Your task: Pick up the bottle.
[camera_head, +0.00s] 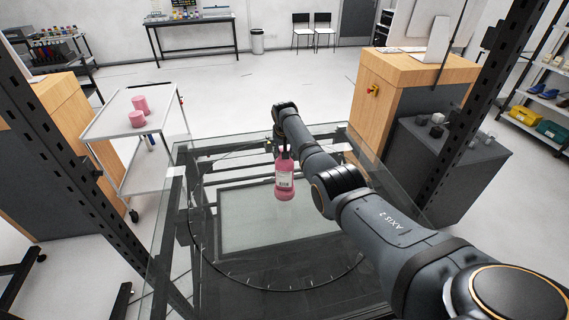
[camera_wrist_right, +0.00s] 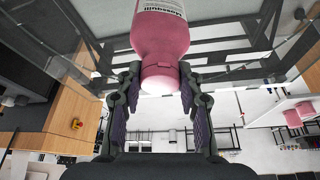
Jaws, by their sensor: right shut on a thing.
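The bottle (camera_head: 284,181) is pink with a white label and hangs or stands upright over the glass turntable (camera_head: 262,215); I cannot tell whether its base touches the glass. My right gripper (camera_head: 283,150) is at the bottle's top, partly hidden by its own arm. In the right wrist view the bottle (camera_wrist_right: 162,42) is at the top middle, its label cut by the frame edge. There the right gripper (camera_wrist_right: 160,77) has its fingers on either side of the bottle's narrower end, shut on it. My left gripper is not in view.
A white trolley (camera_head: 125,112) with pink containers (camera_head: 138,112) stands at the left. A wooden cabinet (camera_head: 372,110) and a grey box unit (camera_head: 440,165) stand at the right. Dark perforated posts (camera_head: 75,150) flank the turntable. The glass around the bottle looks clear.

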